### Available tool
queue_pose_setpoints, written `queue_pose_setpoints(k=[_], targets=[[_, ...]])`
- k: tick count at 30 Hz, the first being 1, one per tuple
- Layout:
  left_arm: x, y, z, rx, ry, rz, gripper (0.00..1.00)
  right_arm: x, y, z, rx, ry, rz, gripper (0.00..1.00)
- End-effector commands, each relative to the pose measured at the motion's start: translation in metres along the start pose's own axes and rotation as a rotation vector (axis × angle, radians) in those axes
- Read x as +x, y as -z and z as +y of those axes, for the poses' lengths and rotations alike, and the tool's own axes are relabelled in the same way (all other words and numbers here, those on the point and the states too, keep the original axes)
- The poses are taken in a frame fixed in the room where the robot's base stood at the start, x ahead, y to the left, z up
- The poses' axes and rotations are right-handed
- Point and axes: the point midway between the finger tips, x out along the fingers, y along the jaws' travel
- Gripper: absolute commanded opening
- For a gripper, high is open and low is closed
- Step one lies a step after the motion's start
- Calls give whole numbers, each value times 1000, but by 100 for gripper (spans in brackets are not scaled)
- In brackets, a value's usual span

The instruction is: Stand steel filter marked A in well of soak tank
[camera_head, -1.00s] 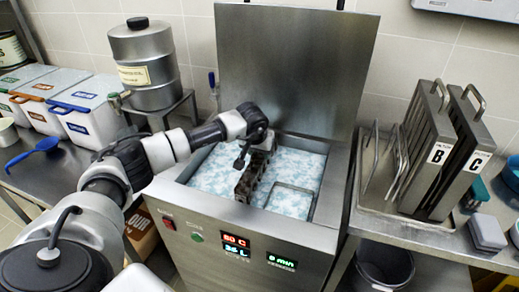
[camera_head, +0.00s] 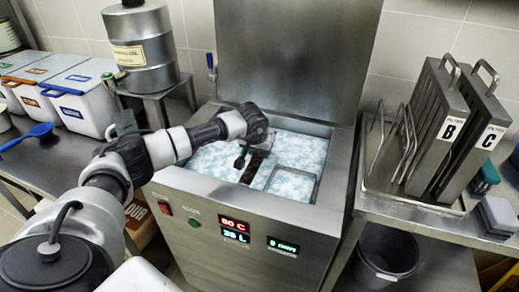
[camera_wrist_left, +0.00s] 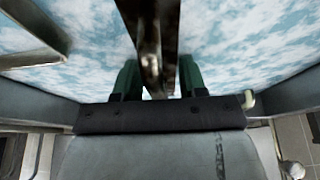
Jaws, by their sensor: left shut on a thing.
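The soak tank (camera_head: 205,218) stands open with its lid up, and its well is full of blue-white foamy liquid (camera_head: 218,162). My left gripper (camera_head: 257,148) is over the middle of the well. It is shut on a brown, grimy steel filter (camera_head: 254,166), seen edge-on and mostly sunk in the foam. In the left wrist view the dark green fingertips (camera_wrist_left: 158,80) sit on both sides of the filter (camera_wrist_left: 150,35). No letter A shows, and the filter's lower part is hidden. My right gripper is not in view.
A rectangular metal frame (camera_head: 292,180) lies in the foam right of the filter. Filters B (camera_head: 437,130) and C (camera_head: 478,140) stand in a rack (camera_head: 400,195) on the right counter. A steel oil drum (camera_head: 143,45) and lidded bins (camera_head: 85,95) are at left.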

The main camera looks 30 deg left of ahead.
Motion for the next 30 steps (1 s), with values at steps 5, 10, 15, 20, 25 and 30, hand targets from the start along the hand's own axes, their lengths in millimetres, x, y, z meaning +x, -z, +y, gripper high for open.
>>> queue_pose_setpoints(k=[5,10,15,20,25,30], targets=[[-2,2,0,-1,-2,5,0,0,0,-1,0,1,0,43],[-2,2,0,-1,-2,5,0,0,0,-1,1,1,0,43],[0,2,0,-1,-2,5,0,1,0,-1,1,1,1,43],[2,0,0,-1,-2,5,0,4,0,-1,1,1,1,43],[5,-1,0,-1,-2,6,0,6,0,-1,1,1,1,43],[8,-2,0,-1,-2,6,0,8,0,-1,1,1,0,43]])
